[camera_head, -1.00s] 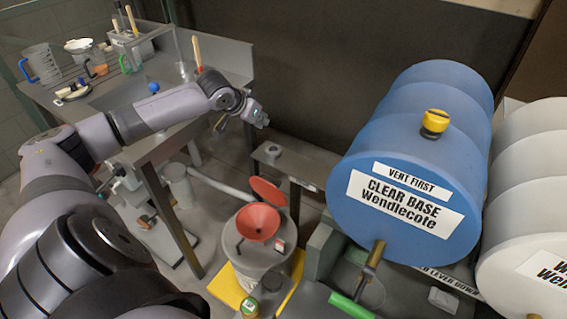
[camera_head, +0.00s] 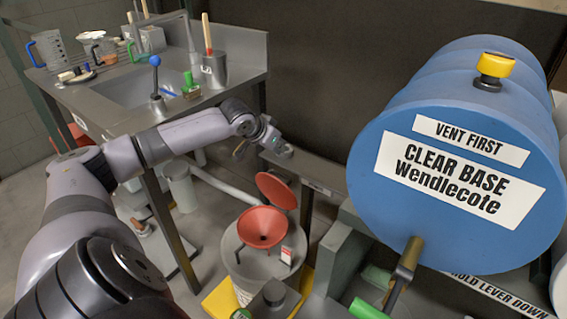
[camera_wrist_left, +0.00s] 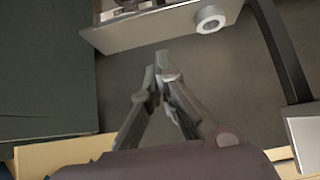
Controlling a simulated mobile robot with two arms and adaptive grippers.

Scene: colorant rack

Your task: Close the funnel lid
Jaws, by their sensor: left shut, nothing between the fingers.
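The red funnel (camera_head: 262,228) sits on top of a grey drum (camera_head: 252,264) in the lower middle of the head view. Its round red lid (camera_head: 276,190) stands open, tilted up at the funnel's back right edge. My left gripper (camera_head: 277,146) is above and behind the lid, apart from it, near the low metal bench. In the left wrist view the left gripper (camera_wrist_left: 162,66) is shut with its fingertips together and empty. The funnel and lid do not show in the wrist view. My right gripper is not in view.
A large blue drum (camera_head: 400,215) with a brass tap (camera_head: 405,260) stands to the right of the funnel. A sink counter (camera_head: 120,105) with tools is at the back left. A grey bench (camera_head: 315,183) runs behind the lid. A yellow base (camera_head: 222,300) lies under the drum.

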